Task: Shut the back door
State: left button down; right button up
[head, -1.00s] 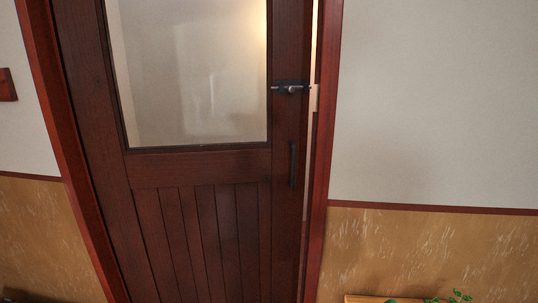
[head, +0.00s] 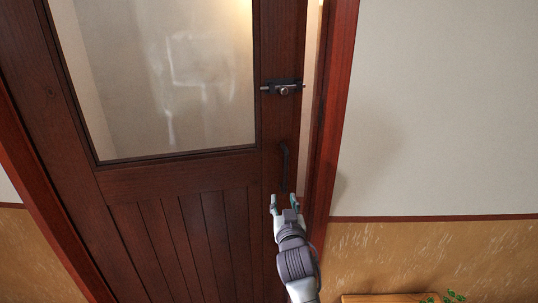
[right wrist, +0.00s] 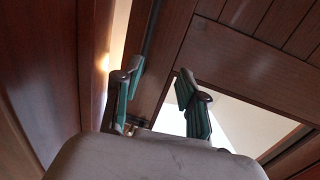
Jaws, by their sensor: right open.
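The back door (head: 224,172) is dark brown wood with a glass pane (head: 165,75) in its upper part. A lit gap (head: 312,75) shows between its right edge and the red-brown frame, so it stands slightly ajar. A dark bolt latch (head: 283,88) and a dark vertical handle (head: 284,168) sit near that edge. My right gripper (head: 283,199) is open and empty, just below the handle; I cannot tell if it touches the door. In the right wrist view its two fingers (right wrist: 160,95) stand apart with the door behind them. My left gripper is not in view.
The red-brown door frame (head: 334,110) runs close to the right of my right gripper. The wall (head: 440,110) beyond it is plain. A wooden piece (head: 385,298) and a green plant (head: 455,297) show at the bottom right.

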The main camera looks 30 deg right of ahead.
aim_at(286, 165)
jog(key=shift+m+h, duration=0.4)
jog(key=shift+h, duration=0.1)
jog(key=r+p+x, duration=0.1)
jog(key=x, duration=0.3)
jog(key=d+r+p+x, duration=0.1)
jog(key=x, duration=0.4)
jog(key=r+p+x, duration=0.1)
jog(key=x, duration=0.4)
jog(key=shift+s+d, duration=0.25)
jog(key=shift+d, duration=0.1)
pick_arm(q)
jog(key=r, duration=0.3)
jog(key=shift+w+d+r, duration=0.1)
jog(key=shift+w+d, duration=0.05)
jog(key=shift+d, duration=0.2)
pick_arm(e)
grip_shut()
